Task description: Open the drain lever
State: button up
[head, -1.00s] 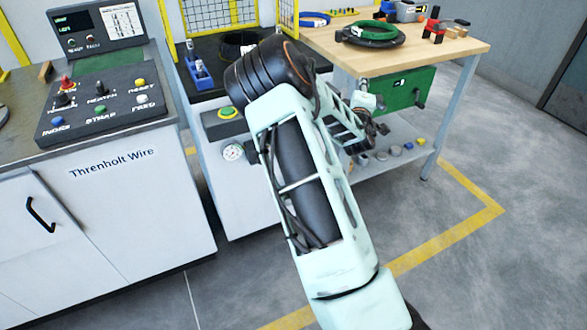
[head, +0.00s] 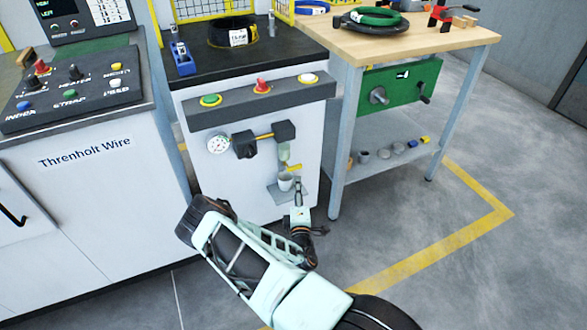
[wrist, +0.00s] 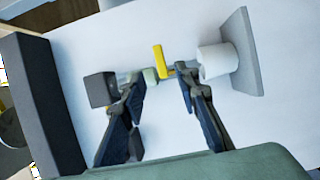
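The yellow drain lever (head: 294,168) sits under the pale bowl (head: 284,152) of the air unit on the white cabinet front. In the wrist view the lever (wrist: 160,62) stands crosswise to the bowl's axis. My gripper (head: 298,184) is in front of the cabinet, low and near the lever. In the wrist view my gripper (wrist: 161,78) is open and empty, with the lever showing between and just beyond its fingertips. I cannot tell whether a finger touches it. A white cup (head: 285,181) stands below on a small grey shelf (head: 300,194); the right finger is close to it.
A grey button bar (head: 235,105) juts out above. A wooden workbench (head: 420,50) stands at right. Floor in front is clear.

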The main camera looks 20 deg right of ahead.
aim_at(296, 169)
jog(key=b+x, duration=0.2)
jog(key=x, duration=0.8)
jog(key=shift+w+b, duration=0.3)
grip_shut()
